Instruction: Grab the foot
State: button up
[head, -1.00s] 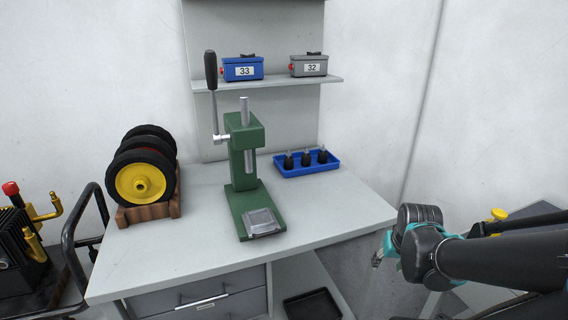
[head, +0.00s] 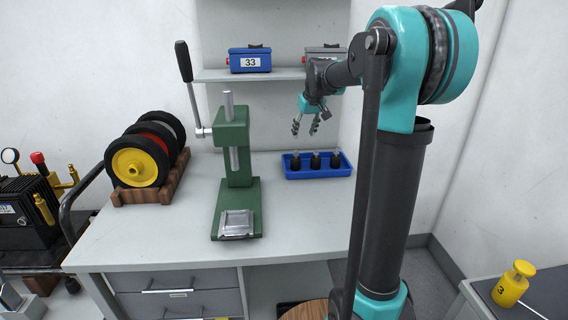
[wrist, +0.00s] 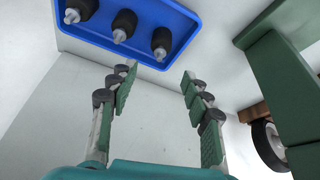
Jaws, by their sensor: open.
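Three black feet with metal studs stand upright in a row in a blue tray (head: 318,174) on the bench: a left foot (head: 296,163), a middle foot (head: 315,162) and a right foot (head: 335,161). My gripper (head: 305,129) is open and empty, held above the tray in the head view. The wrist view shows the fingers (wrist: 158,76) apart with bare bench between them. There the tray (wrist: 185,20) lies beyond the fingertips at the top, with the feet (wrist: 123,25) inside it. The nearest foot (wrist: 161,42) is apart from the fingers.
A green arbor press (head: 236,170) stands left of the tray. Wheels in a wooden rack (head: 146,190) sit farther left. A shelf (head: 215,75) above holds a blue box (head: 250,60) and a grey box (head: 322,56). Bench between press and tray is clear.

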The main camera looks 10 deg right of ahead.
aim_at(297, 155)
jog(key=x, duration=1.7)
jog(key=shift+w+a, duration=0.15)
jog(key=shift+c, duration=0.2)
jog(key=c, duration=1)
